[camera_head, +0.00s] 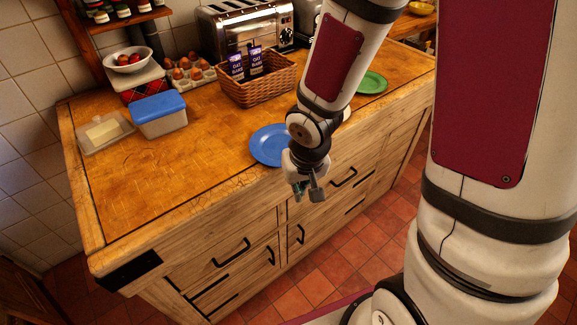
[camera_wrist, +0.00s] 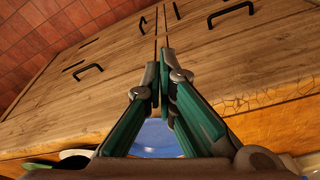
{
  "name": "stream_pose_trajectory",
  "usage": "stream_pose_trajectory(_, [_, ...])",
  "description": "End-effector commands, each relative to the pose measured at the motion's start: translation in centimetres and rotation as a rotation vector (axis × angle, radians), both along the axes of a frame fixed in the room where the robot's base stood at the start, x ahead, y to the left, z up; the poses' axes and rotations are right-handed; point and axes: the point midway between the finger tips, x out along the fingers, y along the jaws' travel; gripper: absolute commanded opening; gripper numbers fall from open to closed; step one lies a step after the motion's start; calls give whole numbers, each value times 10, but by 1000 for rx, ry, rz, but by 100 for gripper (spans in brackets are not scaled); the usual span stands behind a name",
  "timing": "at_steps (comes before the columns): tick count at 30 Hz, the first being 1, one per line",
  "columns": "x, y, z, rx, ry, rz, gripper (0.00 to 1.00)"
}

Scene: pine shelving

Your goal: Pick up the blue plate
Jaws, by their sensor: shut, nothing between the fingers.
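The blue plate (camera_head: 268,146) lies flat on the wooden counter near its front edge in the head view. My wrist hides its right side. In the wrist view part of the blue plate (camera_wrist: 156,138) shows at the bottom, between and behind the finger links. My gripper (camera_head: 305,192) is just in front of the counter's front edge, to the right of and nearer than the plate. Its fingers point down along the drawer fronts. In the wrist view my gripper (camera_wrist: 165,75) has its fingertips together, with nothing between them. It is apart from the plate.
A wicker basket (camera_head: 258,90) with two packets stands behind the plate. A green plate (camera_head: 372,82) lies to the right. A blue-lidded container (camera_head: 159,114) and a butter dish (camera_head: 104,132) stand left. The counter left of the plate is clear. Drawer handles (camera_head: 231,252) stick out below.

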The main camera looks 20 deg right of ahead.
Motion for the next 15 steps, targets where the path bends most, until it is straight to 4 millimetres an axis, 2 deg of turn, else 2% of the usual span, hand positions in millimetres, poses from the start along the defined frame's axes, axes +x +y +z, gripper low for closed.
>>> stream_pose_trajectory(8, [16, -4, 1, -7, -11, 14, 0])
stream_pose_trajectory(15, [59, -8, 1, -6, -12, 12, 0])
